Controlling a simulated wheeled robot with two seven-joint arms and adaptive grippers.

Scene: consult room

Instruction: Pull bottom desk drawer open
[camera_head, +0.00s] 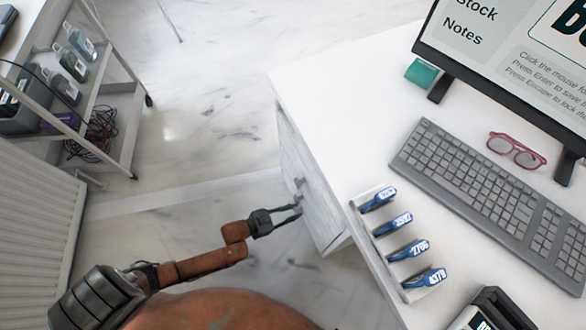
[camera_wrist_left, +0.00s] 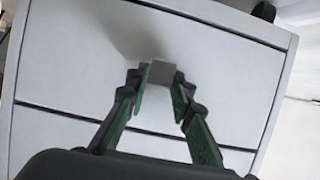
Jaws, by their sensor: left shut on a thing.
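The white desk drawer unit (camera_head: 310,190) stands under the left edge of the desk (camera_head: 335,90). A small grey handle (camera_head: 299,182) shows on its front. My left gripper (camera_head: 297,208) reaches the drawer front just below that handle, partly in its own fingers' cover. My right gripper is not in view.
The desk top carries a keyboard (camera_head: 490,190), pink glasses (camera_head: 516,151), a monitor (camera_head: 510,60) and a rack with blue numbered tags (camera_head: 392,235). A metal cart (camera_head: 110,90) with bottles stands at the upper left. The marble floor (camera_head: 200,110) before the drawers is clear.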

